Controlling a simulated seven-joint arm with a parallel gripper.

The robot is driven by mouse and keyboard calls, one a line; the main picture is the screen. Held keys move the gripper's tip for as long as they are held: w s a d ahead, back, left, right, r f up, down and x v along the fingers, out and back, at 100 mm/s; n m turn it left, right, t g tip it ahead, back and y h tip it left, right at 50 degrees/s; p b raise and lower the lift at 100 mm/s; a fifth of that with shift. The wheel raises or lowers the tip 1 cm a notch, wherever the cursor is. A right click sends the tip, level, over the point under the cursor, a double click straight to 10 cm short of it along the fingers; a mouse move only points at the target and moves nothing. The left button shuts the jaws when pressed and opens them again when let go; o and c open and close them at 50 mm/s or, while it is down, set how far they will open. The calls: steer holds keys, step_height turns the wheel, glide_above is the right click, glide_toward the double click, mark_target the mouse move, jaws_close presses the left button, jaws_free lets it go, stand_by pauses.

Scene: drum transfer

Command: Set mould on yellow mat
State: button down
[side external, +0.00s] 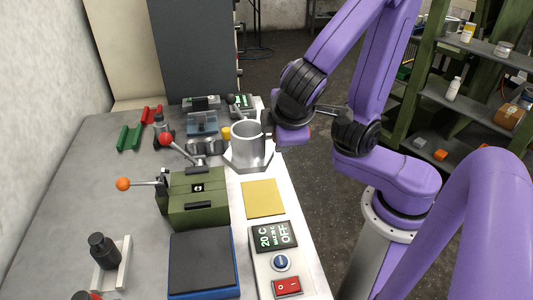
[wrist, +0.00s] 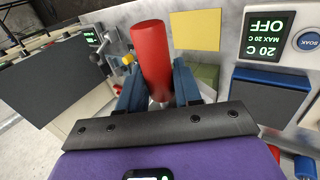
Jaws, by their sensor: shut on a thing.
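A grey metal cylinder with an open top (side external: 248,147), which looks like the mould, stands upright on a six-sided base beyond the yellow mat (side external: 262,198). My gripper (side external: 278,136) is at its right side; its fingertips are hard to make out there. In the wrist view my blue fingers (wrist: 160,88) are shut on a red cylinder (wrist: 151,52) with a silver end near the palm. I cannot tell whether the red cylinder is part of the mould. The yellow mat shows bare in the wrist view (wrist: 196,30), to the right of the red cylinder.
A control panel (side external: 273,240) reading 20 C OFF lies nearer than the mat. A blue-edged dark plate (side external: 202,262) and a green device (side external: 193,198) with ball-ended levers stand left of the mat. A shelf rack (side external: 470,80) stands at the far right.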

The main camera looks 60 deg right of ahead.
steer(key=shift+s+d+f+m, duration=0.15)
steer(key=shift+s+f+m, duration=0.1)
steer(key=shift+m, duration=0.15)
steer(key=s+f+m+g+h, duration=0.1)
steer(key=s+f+m+g, duration=0.35)
steer(key=m, duration=0.75)
steer(key=m+y, duration=1.3)
steer(key=m, duration=1.9)
glide_above(253, 191)
step_height(253, 191, down, 7)
steer(key=shift+f, duration=3.5)
steer(key=shift+f, duration=0.1)
steer(key=c, duration=0.8)
jaws_free()
